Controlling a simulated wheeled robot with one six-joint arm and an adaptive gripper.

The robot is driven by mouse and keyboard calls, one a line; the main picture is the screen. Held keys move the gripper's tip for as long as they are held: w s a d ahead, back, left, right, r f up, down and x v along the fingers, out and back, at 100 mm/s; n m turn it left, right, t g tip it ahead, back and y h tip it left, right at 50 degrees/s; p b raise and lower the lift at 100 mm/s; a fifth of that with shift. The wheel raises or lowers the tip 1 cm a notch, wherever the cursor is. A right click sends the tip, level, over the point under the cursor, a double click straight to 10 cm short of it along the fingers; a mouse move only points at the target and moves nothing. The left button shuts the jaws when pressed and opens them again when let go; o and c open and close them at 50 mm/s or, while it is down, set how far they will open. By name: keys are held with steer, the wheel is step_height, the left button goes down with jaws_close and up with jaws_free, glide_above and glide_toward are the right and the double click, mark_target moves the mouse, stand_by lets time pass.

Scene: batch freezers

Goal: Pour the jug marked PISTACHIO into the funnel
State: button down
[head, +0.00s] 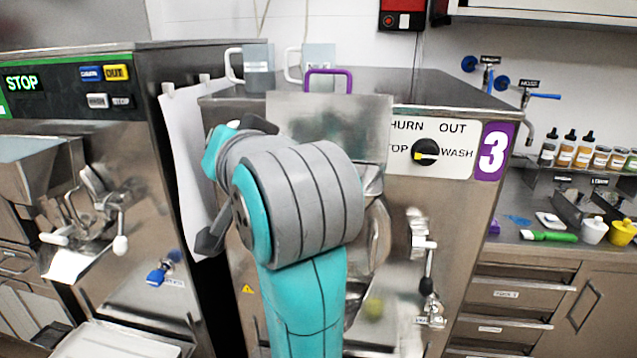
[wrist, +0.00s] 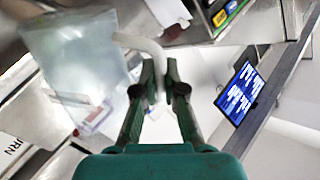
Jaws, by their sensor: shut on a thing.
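In the wrist view my gripper (wrist: 164,90) is shut on the white curved handle (wrist: 150,45) of a translucent jug (wrist: 70,45). The jug body hangs at the left of that view and looks tilted there. I cannot read any PISTACHIO mark on it, and its contents are unclear. In the head view my arm hides the gripper and the held jug. Two jugs with white handles stand on top of the machine marked 3, a left one (head: 258,68) and a right one (head: 318,58); their marks are unreadable. I cannot make out a funnel for certain.
Machine 3 (head: 460,240) stands behind my arm, with a dial panel (head: 430,148) and a purple handle (head: 328,72) on a metal plate. A second machine (head: 120,180) is at left. A counter (head: 560,243) with bottles and taps is at right.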

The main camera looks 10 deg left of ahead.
steer(key=s+a+f+n+b, duration=0.1)
steer(key=s+a+f+n, duration=0.1)
steer(key=f, duration=0.4)
steer(key=s+a+f+n+t+b, duration=0.1)
steer(key=s+f+n, duration=0.1)
steer(key=f+n, duration=0.2)
steer(key=shift+s+a+f, duration=0.15)
steer(key=shift+a+f, duration=0.2)
steer(key=shift+f, duration=0.6)
